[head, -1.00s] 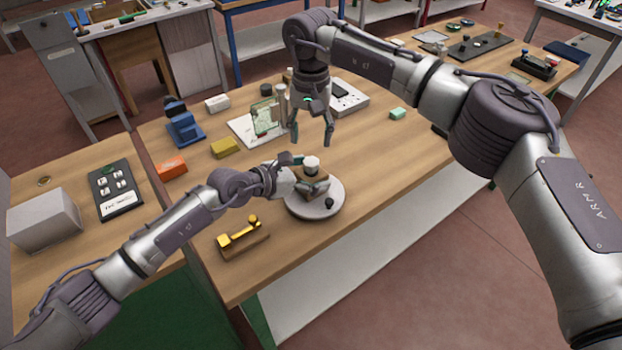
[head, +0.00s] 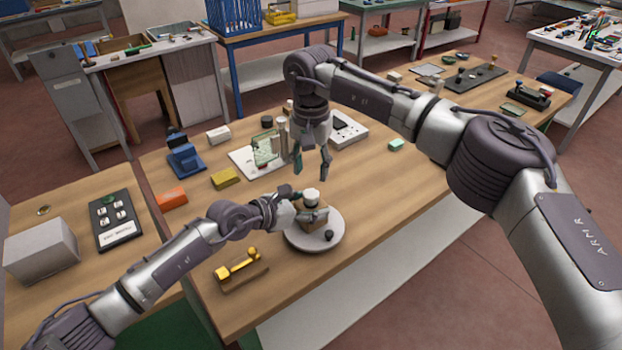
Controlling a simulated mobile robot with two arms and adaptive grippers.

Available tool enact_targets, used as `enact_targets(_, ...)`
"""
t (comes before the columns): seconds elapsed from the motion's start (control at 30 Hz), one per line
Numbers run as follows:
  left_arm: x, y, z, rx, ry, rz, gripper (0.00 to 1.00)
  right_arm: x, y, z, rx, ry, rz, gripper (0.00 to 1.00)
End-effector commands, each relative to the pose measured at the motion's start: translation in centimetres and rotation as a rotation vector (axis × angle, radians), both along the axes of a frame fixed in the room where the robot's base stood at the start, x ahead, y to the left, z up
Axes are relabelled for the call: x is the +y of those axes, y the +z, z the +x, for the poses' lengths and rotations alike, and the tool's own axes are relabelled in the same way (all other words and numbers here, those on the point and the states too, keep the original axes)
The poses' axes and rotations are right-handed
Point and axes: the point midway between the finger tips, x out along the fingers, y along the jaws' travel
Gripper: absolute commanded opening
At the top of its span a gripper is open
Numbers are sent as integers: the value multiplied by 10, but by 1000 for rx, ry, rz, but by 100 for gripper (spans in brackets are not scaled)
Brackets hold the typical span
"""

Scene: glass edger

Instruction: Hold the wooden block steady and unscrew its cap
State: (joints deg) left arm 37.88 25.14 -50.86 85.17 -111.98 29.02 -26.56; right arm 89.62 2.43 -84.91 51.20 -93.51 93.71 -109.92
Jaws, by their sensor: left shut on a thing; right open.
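The wooden block (head: 316,227) stands on a round pale plate (head: 328,243) near the front edge of the table. A white cap (head: 312,196) sits on top of the block. My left gripper (head: 310,213) is shut on the block from the left and hides part of it. My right gripper (head: 312,170) points down above and a little behind the cap. Its fingers are open, empty and apart from the cap.
A small dark knob (head: 329,235) is at the plate's front. A wooden holder with a yellow piece (head: 238,265) lies front left. A glass-plate fixture (head: 265,150), yellow block (head: 225,178) and orange block (head: 171,198) stand behind and left. The table right of the plate is clear.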

Motion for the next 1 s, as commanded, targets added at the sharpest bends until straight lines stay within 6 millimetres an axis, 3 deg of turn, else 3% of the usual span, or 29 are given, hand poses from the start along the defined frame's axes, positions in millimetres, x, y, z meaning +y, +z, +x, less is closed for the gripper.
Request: enact_targets(1.0, 0, -2, -1, 3, -1, 2, 0, 1, 2, 0, 0, -2186, 1, 48)
